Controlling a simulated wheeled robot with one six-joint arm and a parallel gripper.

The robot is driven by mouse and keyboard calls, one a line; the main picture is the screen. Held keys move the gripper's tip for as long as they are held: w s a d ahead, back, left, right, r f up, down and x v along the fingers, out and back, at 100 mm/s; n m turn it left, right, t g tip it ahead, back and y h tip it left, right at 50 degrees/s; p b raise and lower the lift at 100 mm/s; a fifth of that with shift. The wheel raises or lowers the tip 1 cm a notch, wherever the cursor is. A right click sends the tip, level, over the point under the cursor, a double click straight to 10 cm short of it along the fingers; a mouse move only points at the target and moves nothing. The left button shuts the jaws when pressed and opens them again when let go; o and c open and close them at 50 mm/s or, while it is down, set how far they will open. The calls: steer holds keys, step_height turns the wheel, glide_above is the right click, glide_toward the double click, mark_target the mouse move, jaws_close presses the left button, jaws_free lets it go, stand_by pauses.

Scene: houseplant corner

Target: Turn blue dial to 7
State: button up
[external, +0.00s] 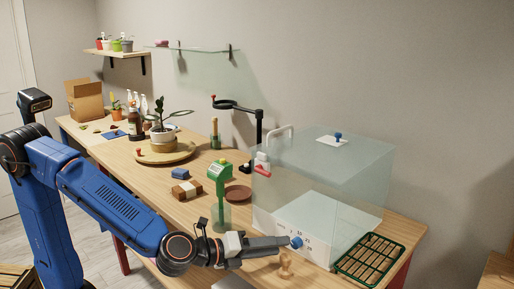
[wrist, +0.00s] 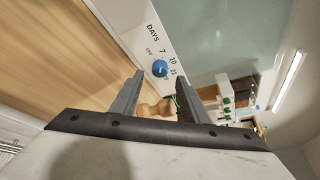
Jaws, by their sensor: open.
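The blue dial (external: 296,242) is on the white front panel (external: 318,252) of the clear glass case. In the wrist view the dial (wrist: 160,68) shows just beyond my fingertips, with DAYS and the marks OFF, 7, 10 and 21 printed around it. Which mark it points to is too small to tell. My gripper (wrist: 158,82) is open, with one finger on each side of the dial's line in the picture. In the external view its fingertips (external: 286,241) are close beside the dial; I cannot tell whether they touch it.
The glass case (external: 345,175) fills the table's right end. A green rack (external: 368,259) stands right of it. A small wooden figure (external: 286,264) is below my fingers.

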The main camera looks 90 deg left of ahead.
mark_target(293, 245)
steer(key=shift+x, duration=1.95)
jaws_close()
